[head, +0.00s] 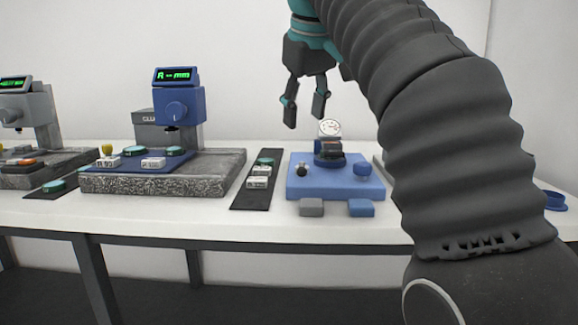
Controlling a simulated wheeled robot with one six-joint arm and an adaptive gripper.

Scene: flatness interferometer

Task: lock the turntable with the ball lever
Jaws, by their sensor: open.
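A blue fixture base (340,188) stands on the white bench, right of centre. A small round stage (328,158), which looks like the turntable, sits on it with a dark block on top and a white dial (330,128) behind. A dark ball (302,170), which looks like the ball lever's end, is at the base's left side; its arm is too small to make out. A blue knob (362,170) is at the right side. My gripper (305,112) is open and empty, pointing down above the fixture and apart from it.
A grey block (311,207) and a blue block (361,208) lie at the fixture's front edge. A dark mat (240,200) with small parts lies to its left. A blue gauge stand (180,110) on a granite slab (215,175) is further left. My arm hides the bench's right part.

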